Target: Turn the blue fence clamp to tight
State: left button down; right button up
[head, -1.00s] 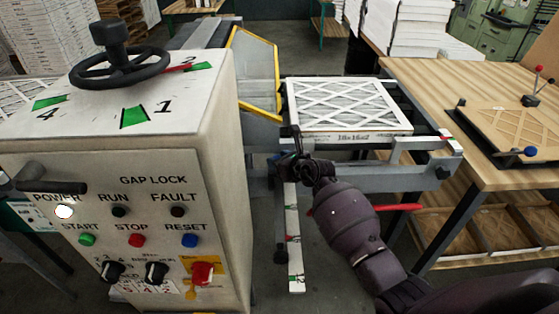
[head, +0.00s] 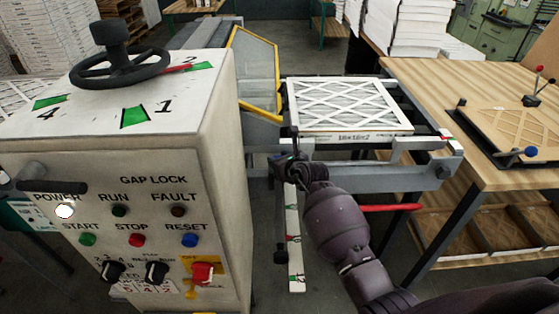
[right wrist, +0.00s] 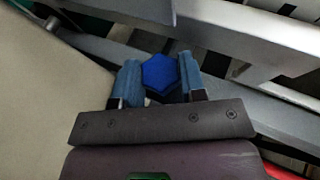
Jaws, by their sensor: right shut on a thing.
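The blue fence clamp (right wrist: 160,73) is a blue six-sided knob, seen in the right wrist view between the two blue-padded fingers of my right gripper (right wrist: 161,80). The fingers are shut on it from both sides. In the head view my right gripper (head: 288,162) is at the near left corner of the grey conveyor frame, just right of the control cabinet, and hides the clamp. I cannot read the clamp's tight or loose setting. My left gripper is not in view.
The control cabinet (head: 215,130) with a black handwheel (head: 120,65) stands close on the left. A boxed filter (head: 345,105) lies on the conveyor behind my gripper. A marked white rail (head: 294,240) runs below it. A wooden bench (head: 470,110) stands at right.

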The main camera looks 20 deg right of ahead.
jog(key=o, duration=0.9)
jog(key=shift+o, duration=0.2)
jog(key=shift+s, duration=0.1)
jog(key=v, duration=1)
jog(key=shift+s+b, duration=0.3)
jog(key=shift+b, duration=0.05)
jog(key=shift+d+r, duration=0.1)
